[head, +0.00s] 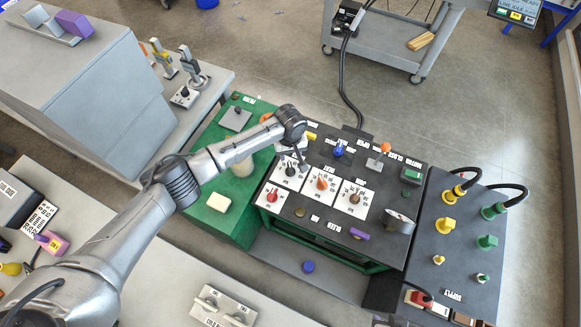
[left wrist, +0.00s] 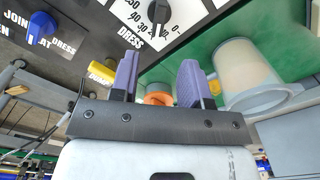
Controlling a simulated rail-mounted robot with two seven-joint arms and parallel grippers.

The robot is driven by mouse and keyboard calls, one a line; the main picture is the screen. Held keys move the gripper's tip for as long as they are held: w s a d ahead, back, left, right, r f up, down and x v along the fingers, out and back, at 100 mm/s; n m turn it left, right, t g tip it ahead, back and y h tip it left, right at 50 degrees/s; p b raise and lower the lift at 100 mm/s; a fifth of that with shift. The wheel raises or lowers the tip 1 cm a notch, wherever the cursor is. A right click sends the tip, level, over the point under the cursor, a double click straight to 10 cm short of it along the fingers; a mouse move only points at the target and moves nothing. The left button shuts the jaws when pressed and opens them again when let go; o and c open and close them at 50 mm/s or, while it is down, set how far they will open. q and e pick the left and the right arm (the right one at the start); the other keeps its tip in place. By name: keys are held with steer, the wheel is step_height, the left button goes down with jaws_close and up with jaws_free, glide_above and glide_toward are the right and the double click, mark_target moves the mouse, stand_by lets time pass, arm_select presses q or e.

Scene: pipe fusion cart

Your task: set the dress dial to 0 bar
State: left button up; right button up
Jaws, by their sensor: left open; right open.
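The dress dial (left wrist: 158,14) is a dark knob on a white plate lettered DRESS, with a printed scale running to 0. In the head view the dress dial (head: 289,171) appears to be the black knob on the left white plate. My left gripper (head: 298,158) hangs beside and over that plate, partly hiding it. In the left wrist view its two purple-padded fingers (left wrist: 160,80) are apart with nothing between them. My right gripper is not in view.
An orange dial (head: 322,183) and a brown dial (head: 354,198) sit on neighbouring plates, with a red knob (head: 272,196) in front. A blue selector (head: 338,151) and an orange-topped lever (head: 384,149) stand behind. A beige cylinder (head: 243,167) stands left on the green top.

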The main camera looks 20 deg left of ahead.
mark_target(290, 167)
arm_select(q)
step_height(290, 167, down, 9)
steer(key=shift+d+b, duration=0.1)
steer(key=shift+b, duration=0.8)
steer(key=shift+f, duration=0.9)
steer(key=shift+c, duration=0.3)
jaws_close()
